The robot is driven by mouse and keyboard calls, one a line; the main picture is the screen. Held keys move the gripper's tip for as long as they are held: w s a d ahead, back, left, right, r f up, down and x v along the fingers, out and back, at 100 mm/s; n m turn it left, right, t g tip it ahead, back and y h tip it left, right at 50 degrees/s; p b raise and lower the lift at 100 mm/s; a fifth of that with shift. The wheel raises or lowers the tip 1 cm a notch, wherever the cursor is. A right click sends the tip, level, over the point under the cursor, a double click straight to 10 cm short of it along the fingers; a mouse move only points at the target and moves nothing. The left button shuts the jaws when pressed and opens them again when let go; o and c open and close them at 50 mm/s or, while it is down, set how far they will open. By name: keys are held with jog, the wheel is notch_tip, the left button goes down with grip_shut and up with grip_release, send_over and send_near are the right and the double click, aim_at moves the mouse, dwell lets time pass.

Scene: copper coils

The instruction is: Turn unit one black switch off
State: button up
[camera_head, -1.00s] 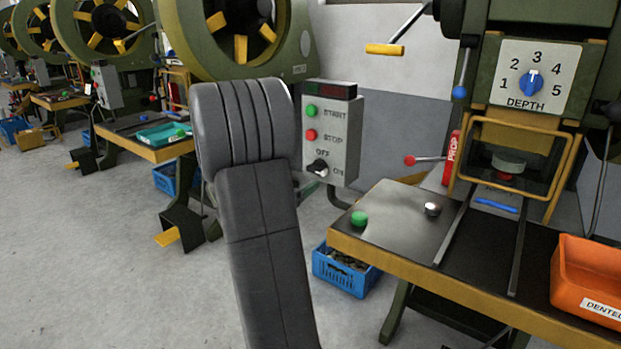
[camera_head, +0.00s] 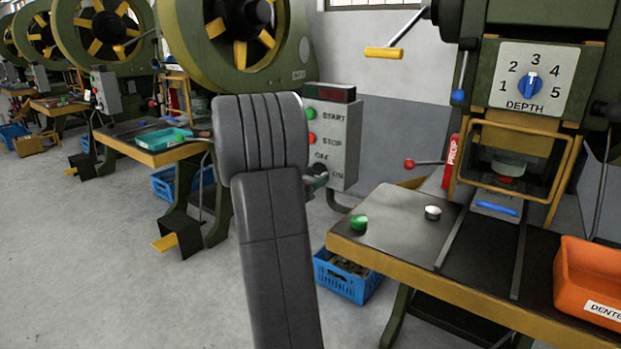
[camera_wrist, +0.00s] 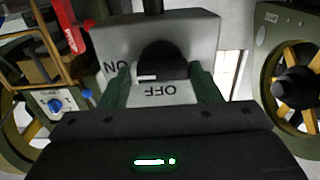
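The unit one control box (camera_head: 335,150) stands beyond my arm in the head view, with a green START button and a red STOP button. Its black switch (camera_wrist: 163,60) sits in the middle of the wrist view, where the box face appears upside down. OFF reads just below the knob and ON to its left. A white mark shows on the knob's lower left; its exact aim is unclear. My gripper (camera_wrist: 163,76) is open, with one green finger on each side of the knob; contact is unclear. In the head view my gripper (camera_head: 317,180) is at the knob, partly hidden by my arm.
A workbench (camera_head: 390,212) with a green button and a white button stands right of the box. A red-knobbed lever (camera_head: 425,162) and a red PROP block (camera_head: 452,161) are beside the press. A blue crate (camera_head: 345,274) is under the bench. Floor at left is open.

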jog(key=shift+r+n+p, duration=0.2)
jog(key=shift+n+p, duration=0.2)
jog(key=shift+p, duration=0.8)
jog(key=shift+r+n+p, duration=0.1)
jog(key=shift+n+p, duration=0.2)
jog(key=shift+p, duration=0.35)
jog(key=n+p, duration=0.1)
jog(key=p, duration=0.2)
jog(key=n+p, duration=0.5)
jog(key=p, duration=0.4)
jog(key=shift+r+n+p, duration=0.1)
jog(key=shift+n+p, duration=0.2)
jog(key=shift+p, duration=0.1)
jog(key=n+p, duration=0.5)
jog(key=p, duration=0.1)
jog(key=shift+a+f+n+p, duration=0.1)
jog(key=shift+f+n+p, duration=0.1)
jog(key=shift+n+p, duration=0.85)
jog(key=shift+f+n+p, duration=0.15)
jog(key=shift+n+p, duration=0.35)
jog(key=shift+n, duration=0.95)
jog(key=o, duration=1)
